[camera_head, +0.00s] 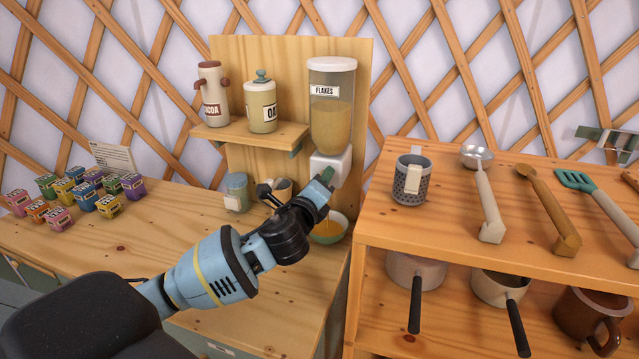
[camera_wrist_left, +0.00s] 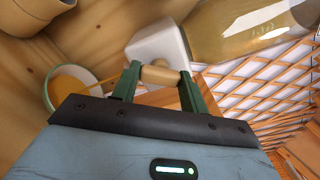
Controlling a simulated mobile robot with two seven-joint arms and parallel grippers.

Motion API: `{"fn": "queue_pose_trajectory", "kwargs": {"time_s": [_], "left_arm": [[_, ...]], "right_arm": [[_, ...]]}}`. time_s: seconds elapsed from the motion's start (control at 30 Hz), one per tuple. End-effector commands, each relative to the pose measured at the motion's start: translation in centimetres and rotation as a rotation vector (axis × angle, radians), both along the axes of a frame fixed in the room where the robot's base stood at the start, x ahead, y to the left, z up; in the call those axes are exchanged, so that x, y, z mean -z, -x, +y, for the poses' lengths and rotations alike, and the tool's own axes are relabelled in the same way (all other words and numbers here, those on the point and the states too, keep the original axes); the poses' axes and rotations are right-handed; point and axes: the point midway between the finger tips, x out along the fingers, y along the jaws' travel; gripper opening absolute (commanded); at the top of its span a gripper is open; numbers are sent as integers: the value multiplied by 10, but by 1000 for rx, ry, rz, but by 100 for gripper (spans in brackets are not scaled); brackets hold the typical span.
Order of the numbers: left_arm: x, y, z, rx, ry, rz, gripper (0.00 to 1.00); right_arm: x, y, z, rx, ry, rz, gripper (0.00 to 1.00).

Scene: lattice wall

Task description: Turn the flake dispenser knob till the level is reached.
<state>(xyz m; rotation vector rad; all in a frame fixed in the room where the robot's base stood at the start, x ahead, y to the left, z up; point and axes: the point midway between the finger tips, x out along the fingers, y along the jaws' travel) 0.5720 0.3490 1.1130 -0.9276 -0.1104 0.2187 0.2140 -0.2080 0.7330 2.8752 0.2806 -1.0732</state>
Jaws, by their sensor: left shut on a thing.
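The flake dispenser (camera_head: 331,110) is a clear, white-lidded cylinder labelled FLAKES, partly filled with tan flakes, on a wooden back board. Its white outlet block (camera_head: 331,166) also shows in the left wrist view (camera_wrist_left: 158,42). My left gripper (camera_head: 326,178) is in front of the outlet. In the left wrist view its green fingers (camera_wrist_left: 160,82) are shut around the light wooden knob (camera_wrist_left: 160,74). A green-rimmed bowl (camera_head: 338,233) below holds orange-yellow contents and is partly hidden by my left arm. It also shows in the left wrist view (camera_wrist_left: 50,88). No level mark is readable.
A cocoa jar (camera_head: 212,95) and an oats jar (camera_head: 261,107) stand on a small shelf (camera_head: 250,135). A lidded jar (camera_head: 236,190) stands behind my arm. Several coloured boxes (camera_head: 84,190) are at the left. The right-hand shelf holds a grater (camera_head: 411,180) and utensils.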

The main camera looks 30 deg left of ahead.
Motion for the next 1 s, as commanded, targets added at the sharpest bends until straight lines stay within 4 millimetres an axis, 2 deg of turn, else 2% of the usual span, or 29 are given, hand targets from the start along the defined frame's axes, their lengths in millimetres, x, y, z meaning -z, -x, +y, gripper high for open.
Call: {"fn": "queue_pose_trajectory", "kwargs": {"time_s": [0.2,0.5,1.0], "left_arm": [[1,0,0,0,-176,44,21],[1,0,0,1,-335,83,21],[1,0,0,1,-399,98,21]], "right_arm": [[0,0,0,0,0,1,0],[0,0,0,0,0,1,0],[0,0,0,0,0,1,0]]}}
